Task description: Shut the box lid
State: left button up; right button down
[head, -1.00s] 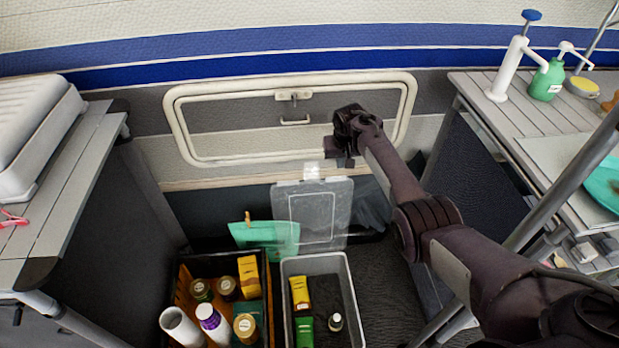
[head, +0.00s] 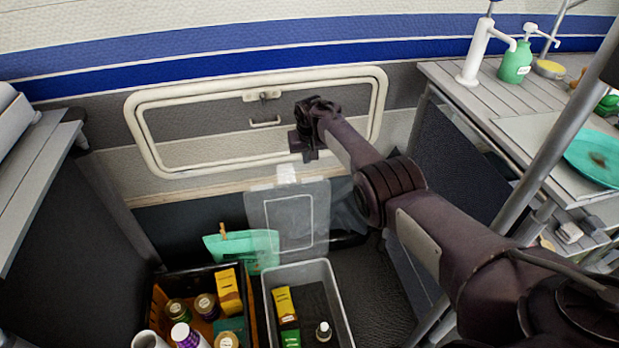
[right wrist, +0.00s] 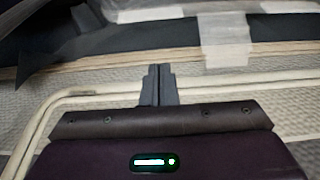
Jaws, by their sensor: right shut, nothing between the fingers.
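A grey box (head: 338,305) stands on the floor, holding a yellow carton (head: 284,303), a green carton and a small white-capped bottle (head: 323,331). Its clear lid (head: 262,212) stands open and upright behind it, with a pale tab (head: 286,173) at the top edge. The tab also shows in the right wrist view (right wrist: 224,40). My right gripper (head: 309,154) is above the lid's upper edge, in front of the wall hatch, apart from the tab as far as I can tell. In the right wrist view its fingers (right wrist: 157,70) are together and empty. My left gripper is not in view.
A black crate (head: 252,310) with jars, bottles and cartons stands left of the grey box. A teal item (head: 235,246) lies behind it. A table (head: 470,95) with pump bottles is at right, a grey counter (head: 35,165) at left.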

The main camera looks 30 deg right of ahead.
pick_arm(q)
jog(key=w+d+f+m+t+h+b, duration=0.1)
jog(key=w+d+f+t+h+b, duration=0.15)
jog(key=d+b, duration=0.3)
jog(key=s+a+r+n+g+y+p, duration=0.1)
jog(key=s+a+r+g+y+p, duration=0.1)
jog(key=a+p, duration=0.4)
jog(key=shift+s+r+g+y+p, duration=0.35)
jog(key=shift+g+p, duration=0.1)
jog(key=shift+p, duration=0.1)
pick_arm(e)
jog(key=shift+s+a+f, duration=0.2)
jog(key=shift+s+f, duration=0.55)
jog(key=shift+f, duration=0.1)
jog(key=shift+s+a+f, duration=0.2)
jog(key=shift+s+f, duration=0.55)
jog(key=shift+f, duration=0.05)
